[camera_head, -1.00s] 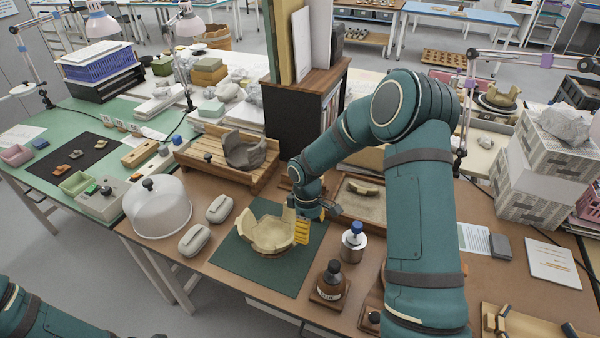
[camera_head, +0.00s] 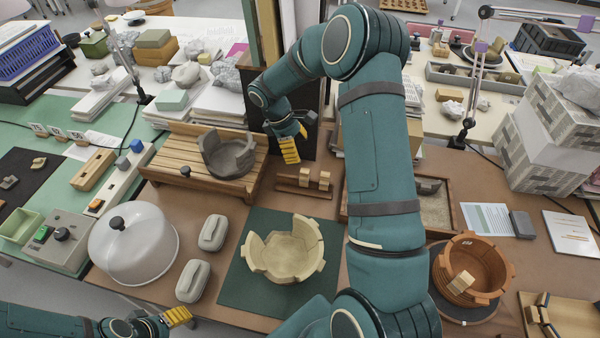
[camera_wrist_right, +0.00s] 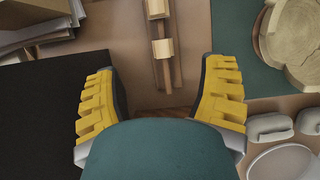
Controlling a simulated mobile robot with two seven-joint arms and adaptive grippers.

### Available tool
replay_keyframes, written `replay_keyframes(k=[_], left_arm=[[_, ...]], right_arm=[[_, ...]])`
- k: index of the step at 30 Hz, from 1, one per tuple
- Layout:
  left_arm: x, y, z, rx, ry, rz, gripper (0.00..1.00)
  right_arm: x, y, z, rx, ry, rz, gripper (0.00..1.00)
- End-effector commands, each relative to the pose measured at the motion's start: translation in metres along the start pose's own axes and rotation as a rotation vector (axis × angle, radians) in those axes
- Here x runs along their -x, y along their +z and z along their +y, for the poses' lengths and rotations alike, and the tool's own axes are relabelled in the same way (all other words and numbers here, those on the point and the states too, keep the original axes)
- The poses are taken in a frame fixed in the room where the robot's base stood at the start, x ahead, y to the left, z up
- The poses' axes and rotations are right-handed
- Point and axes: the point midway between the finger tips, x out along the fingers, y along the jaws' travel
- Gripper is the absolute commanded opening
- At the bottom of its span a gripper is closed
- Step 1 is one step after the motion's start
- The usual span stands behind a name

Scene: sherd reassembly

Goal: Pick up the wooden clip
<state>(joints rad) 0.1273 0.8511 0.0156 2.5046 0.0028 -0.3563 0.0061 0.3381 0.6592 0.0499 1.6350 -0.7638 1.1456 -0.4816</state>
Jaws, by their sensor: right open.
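Two pale wooden clips stand on a small wooden rack (camera_head: 296,188) behind the green mat. The left clip (camera_head: 304,176) and the right clip (camera_head: 324,180) are a little apart. In the right wrist view they appear as a nearer clip (camera_wrist_right: 163,48) and a farther clip (camera_wrist_right: 155,8). My right gripper (camera_head: 290,150) is empty, above and behind the rack. In the right wrist view its yellow fingers (camera_wrist_right: 158,98) are wide apart, with the clips beyond them. My left gripper (camera_head: 178,316) is low at the front left; its finger gap is unclear.
A pale broken bowl (camera_head: 283,250) sits on the green mat (camera_head: 250,290). A slatted wooden stand (camera_head: 180,160) holds a grey bowl. A dark shelf unit (camera_head: 312,115) rises close to my right gripper. A terracotta pot (camera_head: 490,262) stands right of my right arm.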

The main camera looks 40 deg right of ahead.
Motion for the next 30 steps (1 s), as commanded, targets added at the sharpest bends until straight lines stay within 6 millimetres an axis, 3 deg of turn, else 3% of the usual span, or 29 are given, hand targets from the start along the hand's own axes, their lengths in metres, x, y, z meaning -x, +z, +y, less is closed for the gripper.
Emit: replay_keyframes(k=[3,10,20,30], left_arm=[[-0.005,0.002,-0.002,-0.001,0.000,-0.004,0.61],[-0.010,0.004,-0.004,-0.003,0.001,-0.009,0.61],[-0.013,0.006,-0.005,-0.004,0.001,-0.012,0.61],[-0.019,0.008,-0.007,-0.005,0.002,-0.017,0.61]], right_arm=[[-0.026,-0.010,-0.001,0.001,-0.004,-0.002,0.71],[-0.065,-0.023,-0.001,-0.001,-0.004,-0.001,0.71],[-0.085,-0.023,-0.001,-0.001,-0.002,0.000,0.71],[-0.128,-0.023,-0.001,-0.001,-0.002,0.000,0.71]])
